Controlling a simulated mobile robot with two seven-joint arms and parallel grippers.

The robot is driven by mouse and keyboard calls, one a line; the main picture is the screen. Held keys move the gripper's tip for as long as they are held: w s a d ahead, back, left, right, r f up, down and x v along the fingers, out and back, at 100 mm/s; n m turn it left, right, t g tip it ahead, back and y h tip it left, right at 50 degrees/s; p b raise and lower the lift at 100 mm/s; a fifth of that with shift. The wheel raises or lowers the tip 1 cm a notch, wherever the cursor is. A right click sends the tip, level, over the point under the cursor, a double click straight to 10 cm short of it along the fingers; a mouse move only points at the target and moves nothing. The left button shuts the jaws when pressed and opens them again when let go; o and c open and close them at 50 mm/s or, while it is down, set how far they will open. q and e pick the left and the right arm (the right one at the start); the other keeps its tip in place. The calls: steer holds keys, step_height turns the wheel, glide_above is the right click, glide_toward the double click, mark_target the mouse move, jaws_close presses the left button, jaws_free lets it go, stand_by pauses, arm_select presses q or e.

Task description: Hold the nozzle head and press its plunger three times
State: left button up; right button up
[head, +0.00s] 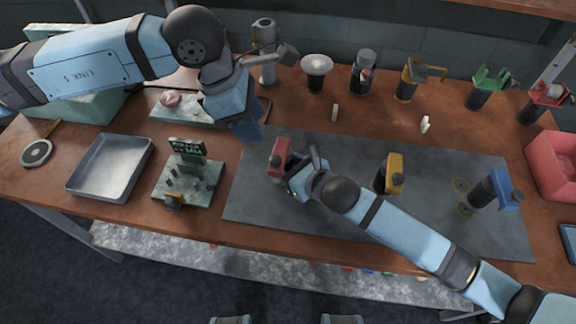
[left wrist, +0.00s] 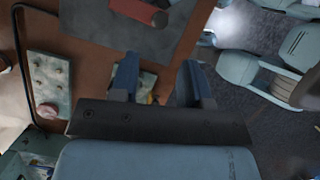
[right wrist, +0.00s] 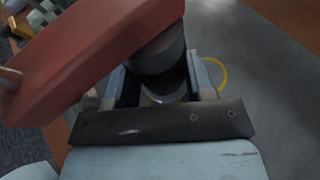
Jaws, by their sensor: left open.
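A red-topped nozzle head (head: 280,155) with a dark round body is at the left part of the grey mat. My right gripper (head: 300,180) is at it. In the right wrist view the red top (right wrist: 95,55) fills the upper left, and the dark body (right wrist: 160,60) sits between the fingers of my right gripper (right wrist: 165,85), which look closed on it. My left gripper (head: 248,132) is open and empty, fingers down, behind and left of the nozzle head. In the left wrist view its fingers (left wrist: 160,80) are apart, and the red top (left wrist: 138,10) shows at the upper edge.
The grey mat (head: 335,210) also bears a yellow-topped head (head: 392,172) and a blue-topped head (head: 495,190). A display stand (head: 188,175) and metal tray (head: 110,165) are at left. Several fittings, including a green-topped one (head: 487,85), line the back. A pink bin (head: 553,165) is at right.

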mark_target(275, 159)
arm_select(q)
steer(key=shift+d, duration=0.15)
steer(key=c, duration=0.6)
steer(key=shift+d+m+y, duration=0.3)
steer(key=shift+m+y, duration=0.1)
steer(key=shift+m, duration=0.4)
jaws_close()
steer(key=shift+s+d+f+m+y, duration=0.1)
steer(key=shift+d+f+m+y, duration=0.45)
steer(key=shift+f+m, duration=0.5)
steer(key=shift+w+d+f+m+y, duration=0.1)
steer(key=shift+d+f+m+y, duration=0.4)
steer(key=shift+f+m, duration=0.55)
steer(key=shift+s+d+f+m+y, duration=0.1)
steer(key=shift+d+f+m+y, duration=0.4)
steer(key=shift+f+m, duration=0.55)
steer(key=shift+r, duration=0.15)
